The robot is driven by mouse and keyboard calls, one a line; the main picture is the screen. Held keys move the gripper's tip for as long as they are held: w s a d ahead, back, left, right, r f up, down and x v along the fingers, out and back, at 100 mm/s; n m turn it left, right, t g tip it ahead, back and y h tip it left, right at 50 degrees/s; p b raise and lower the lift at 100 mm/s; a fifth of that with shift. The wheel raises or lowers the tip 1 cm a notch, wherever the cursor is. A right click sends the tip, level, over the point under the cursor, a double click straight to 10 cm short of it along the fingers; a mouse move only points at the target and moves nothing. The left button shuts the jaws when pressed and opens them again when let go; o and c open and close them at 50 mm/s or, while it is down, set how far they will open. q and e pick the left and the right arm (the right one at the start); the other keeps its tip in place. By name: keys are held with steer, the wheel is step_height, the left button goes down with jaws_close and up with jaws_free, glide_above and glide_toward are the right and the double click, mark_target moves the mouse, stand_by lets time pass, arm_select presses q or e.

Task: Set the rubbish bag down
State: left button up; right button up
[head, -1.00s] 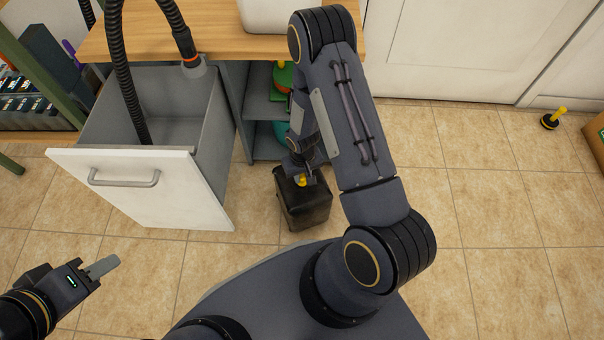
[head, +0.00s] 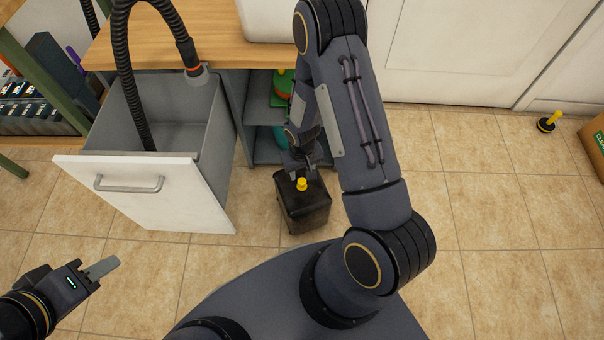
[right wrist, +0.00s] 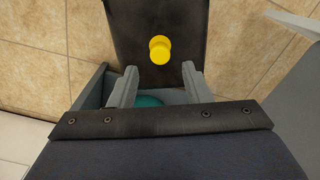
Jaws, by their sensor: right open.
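The rubbish bag (head: 304,205) is a dark, boxy bag with a yellow knob (head: 301,184) on top. It stands upright on the tiled floor in front of the open shelf unit. In the right wrist view the dark bag (right wrist: 150,25) and its yellow knob (right wrist: 160,49) lie ahead of the fingertips. My right gripper (right wrist: 158,75) is open, with nothing between its fingers, and is apart from the knob. In the head view my right gripper (head: 299,167) is just behind the knob. My left gripper (head: 102,268) is at the lower left, away from everything; its finger gap does not show clearly.
A pulled-out drawer bin (head: 150,195) with a white front stands to the left, a ribbed hose (head: 122,75) hanging into it. The shelf unit (head: 262,150) holds green and teal items. A yellow-handled item (head: 548,122) and a brown bag (head: 596,140) are far right.

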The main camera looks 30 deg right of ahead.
steer(key=s+r+m+t+y+p, duration=0.1)
steer(key=s+r+t, duration=0.1)
steer(key=r, duration=1.2)
steer(key=s+r+t+y+p, duration=0.1)
steer(key=s+r+y, duration=0.15)
steer(key=r, duration=1.15)
steer(key=s+a+r+n+t, duration=0.1)
steer(key=s+a+r, duration=0.3)
steer(key=s+r, duration=0.4)
steer(key=s+t, duration=0.1)
steer(key=s, duration=0.3)
steer(key=shift+s+r+t, duration=0.25)
steer(key=shift+r+t, duration=0.05)
steer(key=shift+r, duration=0.05)
